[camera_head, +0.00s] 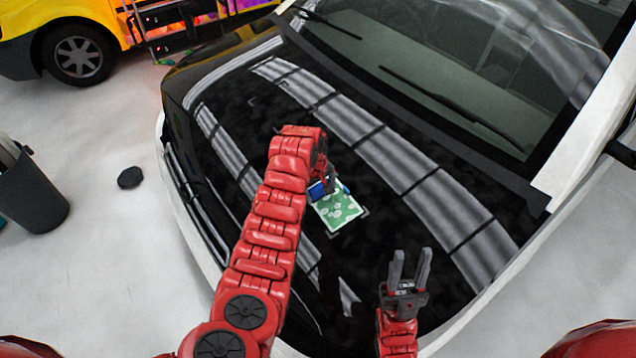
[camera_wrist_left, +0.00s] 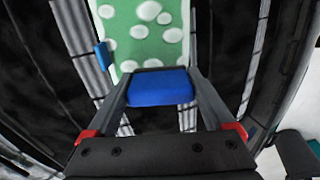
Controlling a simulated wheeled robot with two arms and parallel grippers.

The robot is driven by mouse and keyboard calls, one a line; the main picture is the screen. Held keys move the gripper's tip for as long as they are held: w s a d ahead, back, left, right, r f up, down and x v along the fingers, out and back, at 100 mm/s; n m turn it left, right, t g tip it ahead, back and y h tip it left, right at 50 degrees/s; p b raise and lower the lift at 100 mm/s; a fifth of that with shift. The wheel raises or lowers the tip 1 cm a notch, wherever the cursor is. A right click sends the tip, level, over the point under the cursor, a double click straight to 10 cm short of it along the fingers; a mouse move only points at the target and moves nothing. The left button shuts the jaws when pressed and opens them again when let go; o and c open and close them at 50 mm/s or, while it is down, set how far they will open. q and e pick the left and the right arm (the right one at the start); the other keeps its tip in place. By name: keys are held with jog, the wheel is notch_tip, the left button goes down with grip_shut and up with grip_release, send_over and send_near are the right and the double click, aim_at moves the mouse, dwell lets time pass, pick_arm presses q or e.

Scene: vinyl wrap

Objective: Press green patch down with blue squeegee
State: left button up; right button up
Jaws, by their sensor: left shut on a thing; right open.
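The green patch (camera_head: 341,212) with white spots lies on the black car hood. It also shows in the left wrist view (camera_wrist_left: 150,45), running up from the squeegee. My left gripper (camera_head: 325,187) is shut on the blue squeegee (camera_head: 317,190), at the patch's upper left end in the head view. In the left wrist view the squeegee (camera_wrist_left: 160,88) sits between the two fingers and overlaps the patch's end. I cannot tell if it presses on the patch. My right gripper (camera_head: 411,262) is open and empty, above the hood, to the lower right of the patch.
A small blue piece (camera_wrist_left: 102,55) shows at the patch's side. The windshield and wiper (camera_head: 455,108) rise behind the hood (camera_head: 400,215). A dark bin (camera_head: 32,192) and a black disc (camera_head: 130,177) stand on the floor at left. A yellow vehicle (camera_head: 30,30) is at the back left.

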aim_at(331, 208)
dwell(0.3)
pick_arm(q)
jog(key=shift+s+d+r+p, duration=0.1)
jog(key=shift+s+d+p, duration=0.3)
jog(key=shift+s+p, duration=0.3)
jog(key=shift+s+d+p, duration=0.1)
jog(key=shift+p, duration=0.2)
jog(key=shift+s+d+f, duration=0.1)
jog(key=shift+s+f, duration=0.1)
jog(key=shift+f, duration=0.05)
jog(key=shift+s+d+r+p, duration=0.15)
jog(key=shift+s+d+p, duration=0.3)
jog(key=shift+p, duration=0.25)
jog(key=shift+s+d, duration=0.1)
jog(key=shift+s, duration=0.35)
jog(key=shift+p, duration=0.3)
